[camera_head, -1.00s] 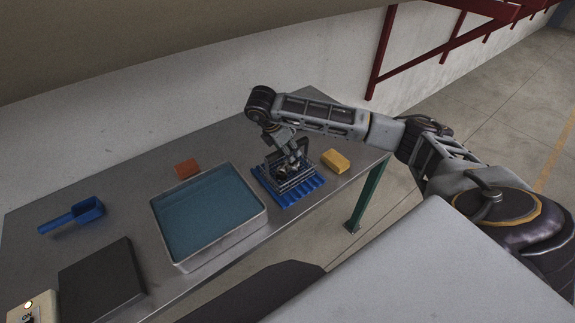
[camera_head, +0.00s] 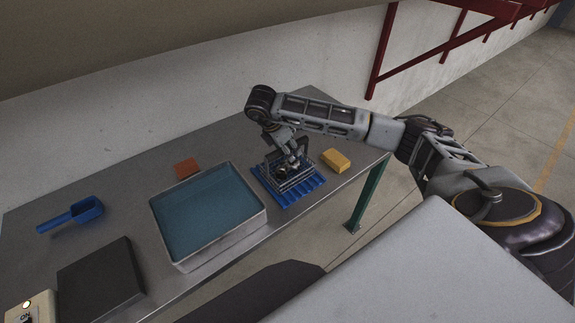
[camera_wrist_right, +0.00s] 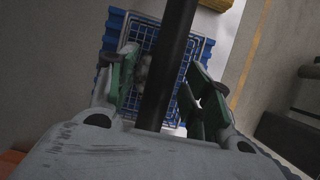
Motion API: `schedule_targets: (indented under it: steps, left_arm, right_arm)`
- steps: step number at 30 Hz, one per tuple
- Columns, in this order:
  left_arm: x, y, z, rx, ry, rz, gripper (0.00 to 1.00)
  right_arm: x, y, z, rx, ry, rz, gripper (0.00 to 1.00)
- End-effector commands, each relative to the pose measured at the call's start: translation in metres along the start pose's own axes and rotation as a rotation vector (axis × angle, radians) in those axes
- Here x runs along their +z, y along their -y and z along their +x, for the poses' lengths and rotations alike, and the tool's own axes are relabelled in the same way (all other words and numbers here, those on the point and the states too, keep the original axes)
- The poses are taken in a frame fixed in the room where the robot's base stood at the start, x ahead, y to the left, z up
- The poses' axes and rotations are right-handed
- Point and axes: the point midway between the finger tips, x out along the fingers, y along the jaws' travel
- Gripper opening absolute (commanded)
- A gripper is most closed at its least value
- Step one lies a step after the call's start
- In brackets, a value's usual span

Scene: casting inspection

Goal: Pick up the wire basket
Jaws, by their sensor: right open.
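The wire basket (camera_head: 289,174) stands on a blue ribbed mat (camera_head: 299,193) toward the right end of the metal table. My right gripper (camera_head: 293,160) points down over the basket from above. In the right wrist view the basket's light rim and grid (camera_wrist_right: 187,45) lie below my right gripper (camera_wrist_right: 165,95). Its two green-edged fingers are apart, and a dark bar, likely the basket's handle, passes between them. A small pale object (camera_wrist_right: 144,68) shows inside the basket, partly hidden by the bar. Whether the fingers touch the bar cannot be told. My left gripper is out of view.
A tray of blue liquid (camera_head: 265,219) stands left of the mat. A yellow block (camera_head: 336,160) lies right of the basket, and an orange block (camera_head: 187,168) lies behind the tray. A blue scoop (camera_head: 84,211), a dark plate (camera_head: 100,279) and a switch box (camera_head: 38,308) are further left.

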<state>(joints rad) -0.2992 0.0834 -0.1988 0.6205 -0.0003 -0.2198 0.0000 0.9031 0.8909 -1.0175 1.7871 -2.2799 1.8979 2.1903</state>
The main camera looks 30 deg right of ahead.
Motion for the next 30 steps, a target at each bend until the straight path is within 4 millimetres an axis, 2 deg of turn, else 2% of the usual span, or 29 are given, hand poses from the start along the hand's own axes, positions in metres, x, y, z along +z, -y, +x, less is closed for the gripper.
schedule_targets:
  steps: [17,28,30]
  left_arm:
    - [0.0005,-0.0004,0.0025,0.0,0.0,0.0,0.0]
    - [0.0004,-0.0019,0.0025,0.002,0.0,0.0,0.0]
    - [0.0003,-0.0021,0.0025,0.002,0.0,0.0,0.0]
  right_arm:
    - [-0.0008,0.0001,0.0015,0.0,0.0,0.0,0.5]
    - [-0.0008,0.0,0.0015,0.0,0.0,0.0,0.04]
    - [-0.0008,0.0,0.0015,0.0,0.0,0.0,0.0]
